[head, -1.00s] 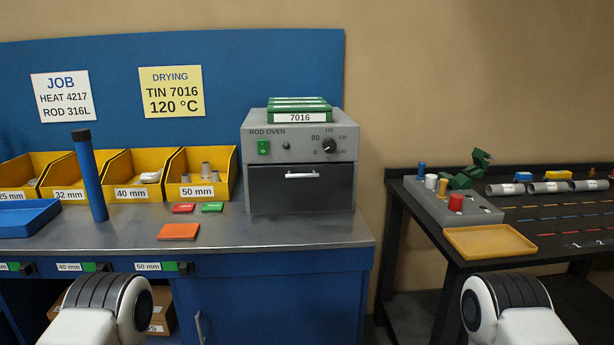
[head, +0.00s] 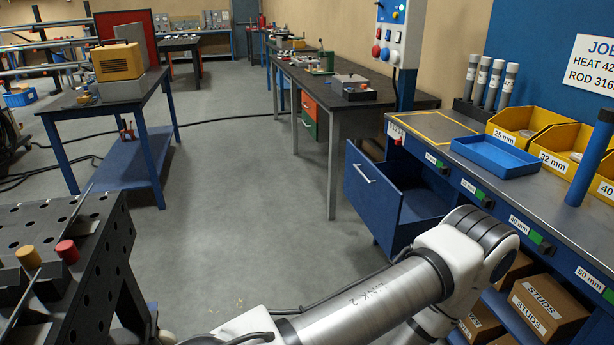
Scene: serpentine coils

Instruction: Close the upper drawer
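A blue drawer (head: 372,205) stands pulled out from the left end of the blue workbench, right of the picture's middle. Its silver handle (head: 364,174) is on the front panel, and its inside shows from above. Part of its lower right side is hidden behind my arm. I cannot tell whether another drawer lies below it. One of my arms crosses the lower middle, but neither gripper shows.
The workbench holds a blue tray (head: 495,154), yellow bins (head: 527,122) and a blue post (head: 590,157). Cardboard boxes (head: 549,308) sit underneath. A perforated black table (head: 70,240) stands at lower left. Grey floor (head: 235,200) is open left of the drawer.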

